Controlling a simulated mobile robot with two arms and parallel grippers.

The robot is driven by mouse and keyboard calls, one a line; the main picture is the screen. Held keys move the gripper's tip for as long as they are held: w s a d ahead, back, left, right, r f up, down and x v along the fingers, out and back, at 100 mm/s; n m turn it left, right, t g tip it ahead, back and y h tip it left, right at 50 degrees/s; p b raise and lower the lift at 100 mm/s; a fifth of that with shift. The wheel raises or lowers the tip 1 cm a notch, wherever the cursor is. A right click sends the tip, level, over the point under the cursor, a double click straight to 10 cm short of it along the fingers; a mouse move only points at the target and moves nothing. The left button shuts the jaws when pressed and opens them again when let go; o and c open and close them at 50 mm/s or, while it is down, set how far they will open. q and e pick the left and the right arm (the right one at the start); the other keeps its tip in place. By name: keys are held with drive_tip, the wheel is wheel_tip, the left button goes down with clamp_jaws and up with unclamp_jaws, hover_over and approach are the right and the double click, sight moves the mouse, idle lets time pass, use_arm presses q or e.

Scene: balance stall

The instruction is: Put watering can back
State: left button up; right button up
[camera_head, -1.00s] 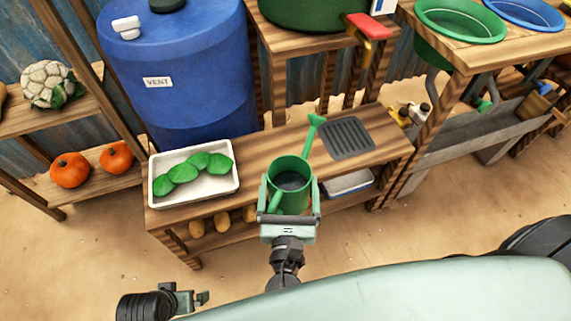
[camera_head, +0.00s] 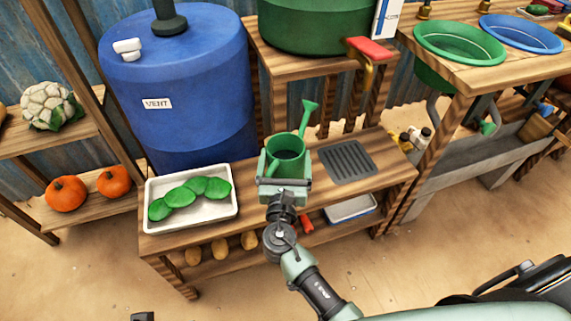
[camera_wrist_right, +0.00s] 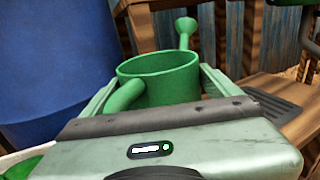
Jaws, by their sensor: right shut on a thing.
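The green watering can (camera_head: 289,150) is upright between the fingers of my right gripper (camera_head: 285,170), which is shut on it. Its spout points away from me, toward the back. In the right wrist view the can (camera_wrist_right: 160,75) sits between the two fingers, its handle toward the gripper and its spout rising behind. The can is over the wooden bench (camera_head: 255,205), left of a dark ribbed drain mat (camera_head: 347,161). Whether its base touches the bench is hidden by the gripper.
A white tray with green leafy pieces (camera_head: 232,212) stands on the bench to the left. A blue barrel (camera_head: 190,100) is behind it. A red-handled tap (camera_head: 370,50) juts out from the green barrel above the bench.

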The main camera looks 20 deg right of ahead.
drive_tip(key=shift+w+d+r, duration=0.1)
drive_tip(key=shift+w+d, duration=0.1)
drive_tip(key=shift+w, duration=0.45)
wheel_tip(320, 180, down, 3)
drive_tip(key=shift+r+b, duration=0.1)
drive_tip(key=shift+b, duration=0.8)
drive_tip(key=shift+f, duration=0.4)
use_arm(q)
drive_tip(key=shift+s+a+r, duration=0.1)
drive_tip(key=shift+s+r, duration=0.05)
drive_tip(key=shift+s, duration=0.15)
use_arm(e)
drive_tip(key=shift+r, duration=0.1)
drive_tip(key=o, duration=1.8)
drive_tip(key=shift+f, duration=0.2)
use_arm(q)
drive_tip(key=shift+w, duration=0.1)
